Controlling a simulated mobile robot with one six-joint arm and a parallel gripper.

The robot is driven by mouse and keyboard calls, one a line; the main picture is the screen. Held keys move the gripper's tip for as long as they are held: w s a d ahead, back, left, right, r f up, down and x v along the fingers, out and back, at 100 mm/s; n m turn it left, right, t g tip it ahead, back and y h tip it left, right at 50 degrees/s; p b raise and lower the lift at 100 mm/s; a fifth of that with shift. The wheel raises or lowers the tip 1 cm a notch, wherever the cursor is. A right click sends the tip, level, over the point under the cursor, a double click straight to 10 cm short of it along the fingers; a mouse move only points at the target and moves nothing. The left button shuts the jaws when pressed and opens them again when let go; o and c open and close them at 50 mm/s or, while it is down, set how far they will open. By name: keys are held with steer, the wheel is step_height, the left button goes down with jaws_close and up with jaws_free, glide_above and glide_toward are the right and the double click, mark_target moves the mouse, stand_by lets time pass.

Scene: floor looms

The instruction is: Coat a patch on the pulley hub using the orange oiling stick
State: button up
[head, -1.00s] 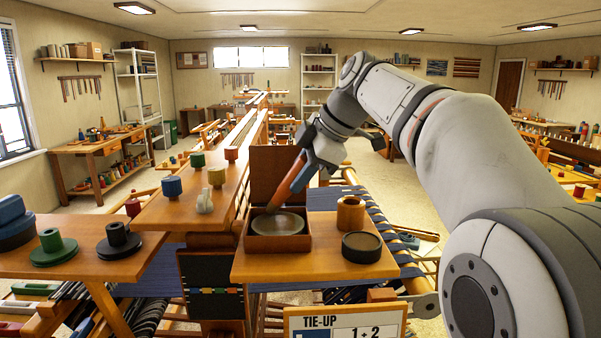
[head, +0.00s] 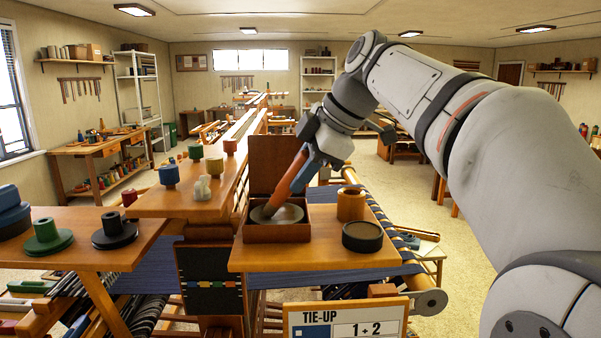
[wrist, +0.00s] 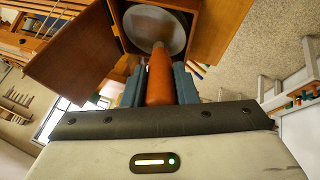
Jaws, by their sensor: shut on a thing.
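My gripper (head: 317,168) is shut on the orange oiling stick (head: 287,187). In the wrist view the orange stick (wrist: 160,80) lies between my gripper's blue fingers (wrist: 159,88) and points at the grey dish (wrist: 155,28). A green flanged piece (head: 47,238) and a black one (head: 114,231) stand on the left board. A grey wheel (head: 431,302) is at the lower right. I cannot tell which part is the pulley hub.
A wooden cup (head: 351,204) and a dark round tin (head: 362,237) stand right of the box. Blue, yellow and red-topped spools and a small pale figure (head: 202,188) stand on the board to the left. A TIE-UP sign (head: 345,320) is in front.

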steer(key=shift+s+a+r+b, duration=0.1)
steer(key=shift+s+b, duration=0.25)
steer(key=shift+s, duration=0.8)
step_height(320, 180, up, 6)
steer(key=p, duration=0.5)
step_height(320, 180, up, 3)
steer(key=shift+p, duration=1.15)
